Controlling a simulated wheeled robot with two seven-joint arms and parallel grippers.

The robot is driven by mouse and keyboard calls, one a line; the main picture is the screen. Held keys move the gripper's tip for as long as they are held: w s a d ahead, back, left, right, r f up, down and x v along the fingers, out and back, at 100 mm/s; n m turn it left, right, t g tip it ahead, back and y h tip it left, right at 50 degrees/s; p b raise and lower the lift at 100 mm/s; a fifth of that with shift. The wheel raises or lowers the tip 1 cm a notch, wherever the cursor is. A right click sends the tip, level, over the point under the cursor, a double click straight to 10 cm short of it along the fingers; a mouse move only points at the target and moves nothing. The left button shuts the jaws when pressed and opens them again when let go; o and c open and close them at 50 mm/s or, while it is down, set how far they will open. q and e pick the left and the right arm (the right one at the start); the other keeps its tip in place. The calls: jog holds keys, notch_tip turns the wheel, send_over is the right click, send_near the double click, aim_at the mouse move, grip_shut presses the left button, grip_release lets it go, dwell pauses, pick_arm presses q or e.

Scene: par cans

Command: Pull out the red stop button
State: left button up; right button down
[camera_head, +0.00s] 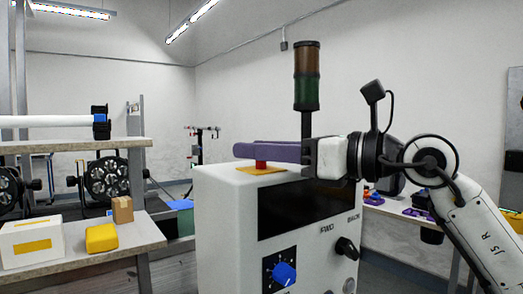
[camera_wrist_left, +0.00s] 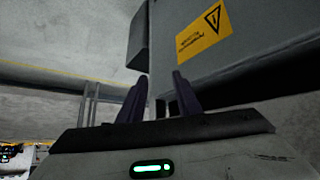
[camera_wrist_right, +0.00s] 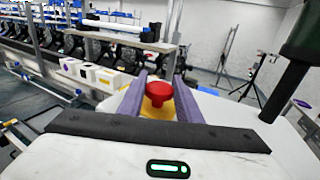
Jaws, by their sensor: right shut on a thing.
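The red stop button (camera_head: 261,165) stands on a yellow plate (camera_head: 258,170) on top of a white control cabinet (camera_head: 222,220). My right gripper (camera_head: 245,150) reaches over the cabinet from the right with its purple fingers at the button. In the right wrist view the round red cap (camera_wrist_right: 158,92) sits between the two fingers, which are shut on it. My left gripper (camera_wrist_left: 158,95) shows only in its wrist view. Its fingers are apart with nothing between them, in front of a grey box with a yellow warning label (camera_wrist_left: 204,34).
A dark stack light (camera_head: 307,75) rises from the cabinet close behind my right gripper. The cabinet front has a dark panel, a blue knob (camera_head: 284,273) and a black knob (camera_head: 346,248). Shelves with a white box (camera_head: 32,240) and a yellow package (camera_head: 101,238) stand at left.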

pick_arm(q)
jog(key=shift+r, duration=0.1)
pick_arm(e)
jog(key=shift+r, duration=0.6)
jog(key=c, duration=1.5)
grip_release()
jog(key=shift+o, duration=1.2)
jog(key=shift+f, duration=0.1)
jog(key=shift+s+d, duration=0.1)
jog(key=shift+d, duration=0.15)
pick_arm(q)
jog(key=shift+w+d+f+b, duration=0.15)
jog(key=shift+d+f+b, duration=0.25)
jog(key=shift+f+b, duration=0.6)
pick_arm(e)
jog(key=v, duration=0.9)
jog(key=shift+s+d, duration=0.3)
pick_arm(q)
jog(key=shift+r, duration=0.2)
